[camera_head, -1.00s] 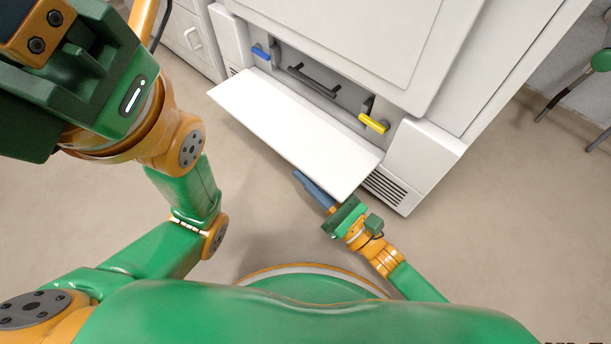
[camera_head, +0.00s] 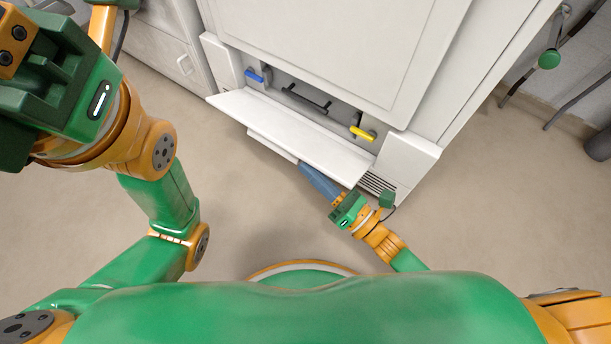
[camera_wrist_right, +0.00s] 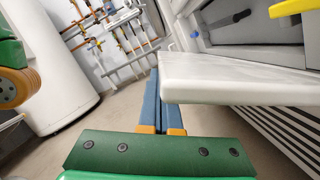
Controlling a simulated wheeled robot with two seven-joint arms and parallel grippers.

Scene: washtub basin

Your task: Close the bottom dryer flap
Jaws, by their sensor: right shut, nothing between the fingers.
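The bottom dryer flap (camera_head: 285,130) is a long white panel at the foot of the white dryer. It is partly raised and still stands out from the opening. Its slab also shows in the right wrist view (camera_wrist_right: 235,77). My right gripper (camera_head: 307,173) has its blue fingers shut and empty. The fingertips are at the flap's outer edge, towards its right end, partly hidden beneath it. In the right wrist view, the fingers (camera_wrist_right: 161,100) lie beside and under the flap's edge; contact is unclear. My left gripper's body (camera_head: 60,85) is at upper left, with its fingers out of sight.
The opening holds a blue handle (camera_head: 254,76), a dark bar handle (camera_head: 305,99) and a yellow handle (camera_head: 362,133). A vent grille (camera_head: 377,184) is below right. White drawers (camera_head: 165,50) stand left. The floor in front is clear.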

